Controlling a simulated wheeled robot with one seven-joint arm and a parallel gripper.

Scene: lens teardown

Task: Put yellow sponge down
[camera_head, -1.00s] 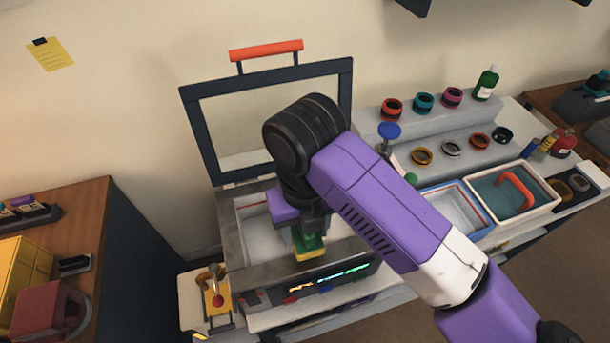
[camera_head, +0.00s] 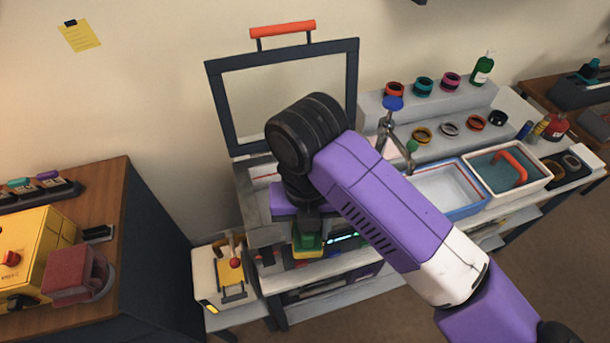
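The yellow sponge (camera_head: 309,253) has a green layer on top and sits under my gripper (camera_head: 308,238). My gripper points down and is shut on the sponge, holding it in front of the front panel of the grey machine (camera_head: 262,236). The fingertips are mostly hidden by the wrist and the sponge. My arm hides much of the machine's open basin.
The machine's framed lid (camera_head: 285,95) with a red handle stands open behind. At right are a blue-rimmed basin (camera_head: 450,192), a bin with a red handle (camera_head: 548,180) and shelves of coloured rings.

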